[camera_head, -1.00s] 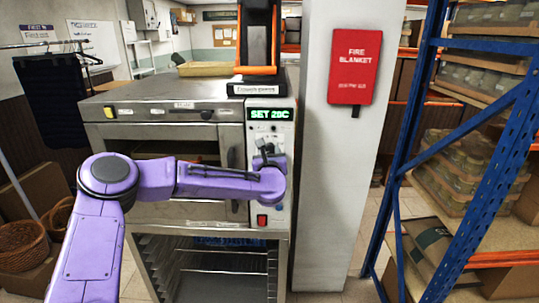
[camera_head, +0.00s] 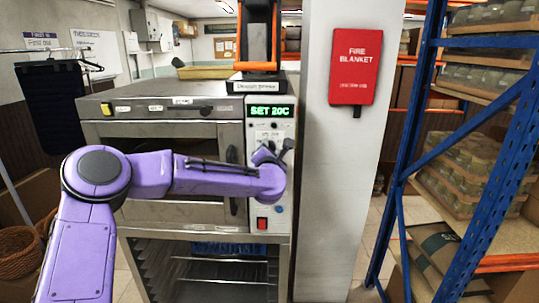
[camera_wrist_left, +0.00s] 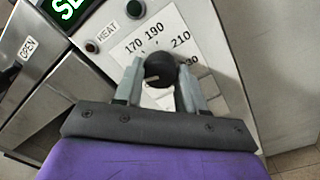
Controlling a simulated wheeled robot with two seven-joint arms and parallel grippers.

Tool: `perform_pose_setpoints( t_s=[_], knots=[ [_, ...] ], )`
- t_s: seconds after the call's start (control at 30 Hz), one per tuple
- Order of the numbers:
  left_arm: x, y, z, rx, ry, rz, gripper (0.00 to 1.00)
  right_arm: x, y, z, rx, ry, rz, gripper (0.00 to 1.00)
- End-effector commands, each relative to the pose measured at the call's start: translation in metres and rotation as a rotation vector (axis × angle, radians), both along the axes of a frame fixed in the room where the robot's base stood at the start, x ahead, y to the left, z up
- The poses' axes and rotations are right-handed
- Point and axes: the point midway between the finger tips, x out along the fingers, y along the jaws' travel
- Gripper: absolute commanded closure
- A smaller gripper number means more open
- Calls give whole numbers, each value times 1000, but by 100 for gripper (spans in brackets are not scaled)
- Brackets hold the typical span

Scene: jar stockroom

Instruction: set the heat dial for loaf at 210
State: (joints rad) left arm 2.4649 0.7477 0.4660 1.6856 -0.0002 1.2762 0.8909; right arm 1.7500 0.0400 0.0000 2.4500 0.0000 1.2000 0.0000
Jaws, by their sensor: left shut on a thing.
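The oven's heat dial (camera_wrist_left: 159,70) is a round black knob with a pale mark, which lies at its lower left. Printed numbers 170, 190 and 210 arc above it; another at the right is partly hidden by a finger. My left gripper (camera_wrist_left: 160,76) has its two grey fingers on either side of the knob and is shut on it. In the head view my left gripper (camera_head: 271,153) is at the oven's control panel (camera_head: 284,184), tilted right, and hides the knob. The green display (camera_head: 270,112) reads SET 20C. My right gripper is not in view.
The oven (camera_head: 165,135) has a dark rack opening below. A red switch (camera_head: 262,223) sits low on the panel. A white pillar with a red fire blanket (camera_head: 355,66) stands close at the right, then blue shelving (camera_head: 408,150). An orange-framed device (camera_head: 258,45) stands on top.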

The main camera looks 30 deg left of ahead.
Motion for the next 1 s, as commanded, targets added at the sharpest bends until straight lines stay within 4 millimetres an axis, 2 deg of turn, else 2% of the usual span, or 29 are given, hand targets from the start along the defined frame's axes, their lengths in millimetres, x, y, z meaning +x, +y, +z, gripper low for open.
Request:
perform_pose_setpoints(
  t_s=[0.47, 1.0],
  knots=[
    [0, 0, 1, 385, 235, 1, 91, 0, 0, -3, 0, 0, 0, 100],
    [0, 1, 3, 824, 502, 1, 91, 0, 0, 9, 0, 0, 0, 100]
  ],
)
